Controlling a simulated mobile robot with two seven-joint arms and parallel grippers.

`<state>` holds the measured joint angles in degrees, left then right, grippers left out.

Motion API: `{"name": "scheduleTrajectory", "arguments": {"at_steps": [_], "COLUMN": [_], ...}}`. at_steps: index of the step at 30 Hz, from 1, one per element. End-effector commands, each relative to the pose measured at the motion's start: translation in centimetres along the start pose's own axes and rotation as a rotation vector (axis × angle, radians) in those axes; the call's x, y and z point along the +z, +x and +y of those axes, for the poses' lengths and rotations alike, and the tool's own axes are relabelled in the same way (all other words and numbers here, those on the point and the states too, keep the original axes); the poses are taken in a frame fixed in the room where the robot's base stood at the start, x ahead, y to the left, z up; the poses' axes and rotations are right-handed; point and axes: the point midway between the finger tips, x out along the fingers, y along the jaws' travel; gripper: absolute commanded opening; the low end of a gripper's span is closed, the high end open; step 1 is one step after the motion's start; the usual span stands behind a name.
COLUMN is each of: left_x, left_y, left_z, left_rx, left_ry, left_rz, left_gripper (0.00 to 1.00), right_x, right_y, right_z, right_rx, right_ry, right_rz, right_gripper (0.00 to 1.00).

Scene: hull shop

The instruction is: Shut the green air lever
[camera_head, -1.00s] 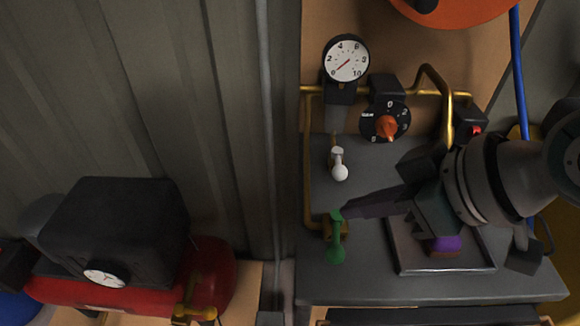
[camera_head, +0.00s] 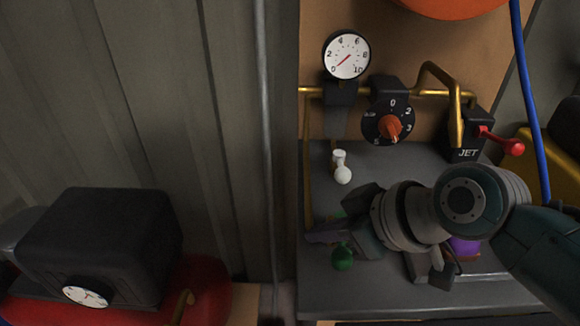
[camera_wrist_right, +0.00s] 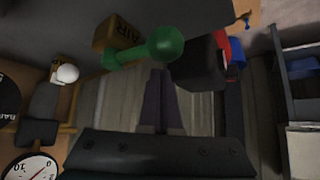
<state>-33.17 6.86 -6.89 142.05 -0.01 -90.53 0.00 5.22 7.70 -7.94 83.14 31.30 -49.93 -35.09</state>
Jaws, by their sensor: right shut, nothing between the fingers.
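The green air lever (camera_head: 343,258) is on the grey bench, its round knob toward the front edge. My right gripper (camera_head: 318,236) is shut and empty. Its fingers lie across the lever and hide its middle; a bit of green shows behind them. In the right wrist view the green lever (camera_wrist_right: 130,54) runs from a brass block marked AIR (camera_wrist_right: 118,33) to its knob. The shut fingertips (camera_wrist_right: 159,72) are just beside the knob; I cannot tell whether they touch. My left gripper is not in view.
A white-knobbed lever (camera_head: 341,167), an orange dial (camera_head: 392,127) and a pressure gauge (camera_head: 346,56) stand behind. A red lever (camera_head: 511,146) on the JET box and a purple object (camera_head: 464,247) are right. A black-and-red compressor (camera_head: 98,245) is left.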

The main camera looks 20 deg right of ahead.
Motion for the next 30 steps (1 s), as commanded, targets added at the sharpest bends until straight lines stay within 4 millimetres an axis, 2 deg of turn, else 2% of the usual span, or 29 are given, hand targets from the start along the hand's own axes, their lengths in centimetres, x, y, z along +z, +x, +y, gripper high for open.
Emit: {"name": "scheduleTrajectory", "arguments": {"at_steps": [6,17,23,30], "left_x": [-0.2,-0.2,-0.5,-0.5], "left_y": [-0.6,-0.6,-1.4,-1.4], "left_z": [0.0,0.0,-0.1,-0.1], "left_rx": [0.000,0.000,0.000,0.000], "left_ry": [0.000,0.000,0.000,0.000], "left_rz": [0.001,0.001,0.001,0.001], "left_gripper": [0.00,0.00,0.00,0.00], "right_x": [1.5,1.8,2.9,3.3], "right_y": [-1.2,-1.3,-2.3,-2.2], "right_z": [0.0,0.0,0.5,0.6], "right_rx": [0.000,0.001,0.001,-0.001], "right_ry": [0.002,0.001,-0.003,0.002], "right_rz": [0.000,0.001,-0.004,-0.006], "right_gripper": [0.00,0.00,0.00,0.00]}}
